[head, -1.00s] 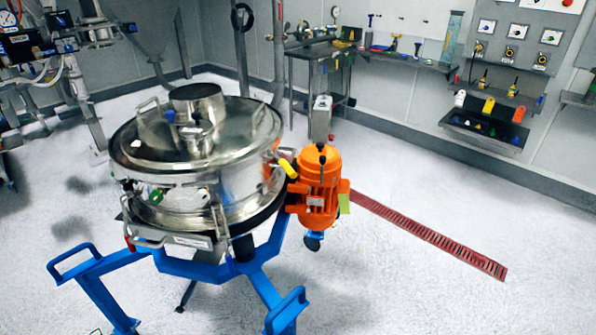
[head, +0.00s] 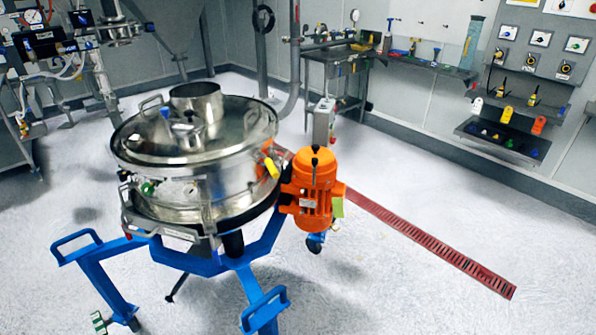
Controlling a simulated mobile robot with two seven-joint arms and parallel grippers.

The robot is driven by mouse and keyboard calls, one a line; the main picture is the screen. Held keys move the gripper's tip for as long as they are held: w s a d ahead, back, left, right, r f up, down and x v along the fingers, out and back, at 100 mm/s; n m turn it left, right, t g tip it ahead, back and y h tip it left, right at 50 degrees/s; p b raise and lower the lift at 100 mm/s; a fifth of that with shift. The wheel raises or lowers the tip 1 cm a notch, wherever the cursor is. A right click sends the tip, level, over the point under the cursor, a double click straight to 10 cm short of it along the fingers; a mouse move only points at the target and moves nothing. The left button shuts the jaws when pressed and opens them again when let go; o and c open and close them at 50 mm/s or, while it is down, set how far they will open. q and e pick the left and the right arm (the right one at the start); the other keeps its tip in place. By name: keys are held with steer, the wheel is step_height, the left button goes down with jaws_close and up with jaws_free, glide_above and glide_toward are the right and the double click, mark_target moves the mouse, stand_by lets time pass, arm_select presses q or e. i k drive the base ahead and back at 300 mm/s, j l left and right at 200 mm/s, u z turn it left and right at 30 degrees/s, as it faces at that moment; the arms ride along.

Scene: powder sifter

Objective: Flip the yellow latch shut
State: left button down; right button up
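The yellow latch (head: 271,168) is on the right side of the round steel sifter (head: 200,160), near the orange motor (head: 314,185). It is a small yellow handle, tilted, with its upper end toward the left. I cannot tell how firmly it is seated. A green-marked fitting (head: 147,188) is at the sifter's front left. The lid (head: 240,125) rests on top of the drum. Neither of my grippers shows in the head view.
The sifter stands on a blue frame (head: 180,262) with looped handles that stick out at the front. A red floor grate (head: 430,245) runs to the right. A workbench and shelf (head: 430,65) line the back wall. Open floor lies to the right and front.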

mark_target(270, 165)
steer(key=l+u, duration=0.1)
steer(key=l, duration=0.8)
steer(key=i+l, duration=0.1)
steer(key=l, duration=0.2)
steer(key=i+l, duration=0.15)
steer(key=i+l+u, duration=0.1)
steer(key=l, duration=0.3)
steer(key=i+l+u, duration=0.2)
steer(key=i+l, duration=0.85)
steer(key=l, duration=0.1)
